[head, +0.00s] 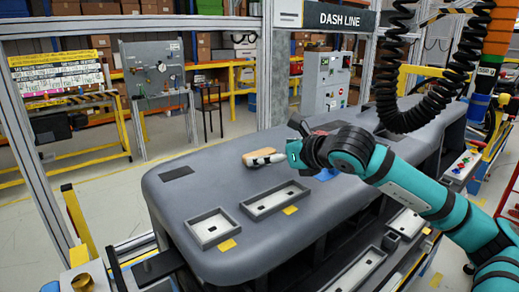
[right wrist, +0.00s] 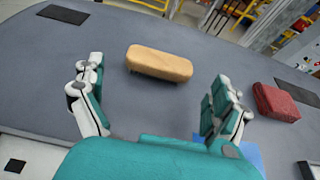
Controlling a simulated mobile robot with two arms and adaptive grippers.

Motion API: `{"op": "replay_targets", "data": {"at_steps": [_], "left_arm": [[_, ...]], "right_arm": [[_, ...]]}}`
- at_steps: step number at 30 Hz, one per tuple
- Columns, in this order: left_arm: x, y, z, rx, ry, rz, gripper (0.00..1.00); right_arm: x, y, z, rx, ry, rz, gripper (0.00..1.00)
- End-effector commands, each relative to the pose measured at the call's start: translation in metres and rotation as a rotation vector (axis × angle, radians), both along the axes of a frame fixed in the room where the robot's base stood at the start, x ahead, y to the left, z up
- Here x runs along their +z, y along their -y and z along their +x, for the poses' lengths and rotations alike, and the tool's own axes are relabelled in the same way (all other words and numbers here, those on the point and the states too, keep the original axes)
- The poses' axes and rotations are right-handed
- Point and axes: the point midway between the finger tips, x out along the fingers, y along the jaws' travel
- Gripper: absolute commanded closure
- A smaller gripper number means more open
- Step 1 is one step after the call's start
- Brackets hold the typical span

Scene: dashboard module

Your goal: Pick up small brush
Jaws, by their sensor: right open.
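A tan, rounded block that looks like the small brush (head: 258,153) lies on the grey dashboard module (head: 225,185). It also shows in the right wrist view (right wrist: 159,63), lying flat with its long side across the picture. My right gripper (head: 272,159) is open and close to it. In the right wrist view the gripper's two fingers (right wrist: 157,92) stand wide apart, with the brush ahead of and between them, apart from both. My left gripper is not in view.
A dark red block (right wrist: 277,101) lies on the module to the right of the right finger. Two shallow trays (head: 212,229) (head: 275,200) are set in the module's front, with yellow tags beside them. A black coiled hose (head: 405,110) hangs above my right arm.

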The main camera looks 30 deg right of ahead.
Motion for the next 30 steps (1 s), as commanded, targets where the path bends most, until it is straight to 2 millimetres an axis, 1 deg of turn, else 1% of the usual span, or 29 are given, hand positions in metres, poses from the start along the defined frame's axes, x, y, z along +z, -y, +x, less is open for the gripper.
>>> {"op": "replay_targets", "data": {"at_steps": [4, 7, 9, 12, 19, 20, 27, 30], "left_arm": [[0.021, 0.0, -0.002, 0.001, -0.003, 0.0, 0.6], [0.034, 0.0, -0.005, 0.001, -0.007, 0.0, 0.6], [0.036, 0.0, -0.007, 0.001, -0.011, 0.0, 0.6], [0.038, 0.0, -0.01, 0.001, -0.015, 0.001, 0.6], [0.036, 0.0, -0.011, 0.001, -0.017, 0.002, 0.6], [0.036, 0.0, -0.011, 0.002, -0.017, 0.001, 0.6], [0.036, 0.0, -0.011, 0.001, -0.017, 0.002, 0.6], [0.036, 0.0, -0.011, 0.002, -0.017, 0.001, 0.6]], "right_arm": [[0.0, -0.001, 0.016, 0.0, -0.002, 0.004, 0.0], [-0.006, -0.001, 0.031, 0.0, -0.003, 0.005, 0.0], [-0.011, -0.001, 0.04, 0.0, 0.0, 0.005, 0.0], [-0.017, -0.002, 0.046, -0.001, -0.002, 0.002, 0.0], [-0.019, -0.002, 0.048, 0.0, -0.002, 0.001, 0.0], [-0.019, -0.002, 0.048, 0.0, -0.002, 0.001, 0.03], [-0.019, -0.002, 0.047, -0.001, -0.002, 0.0, 0.34], [-0.019, -0.002, 0.047, -0.001, -0.002, 0.0, 0.46]]}}
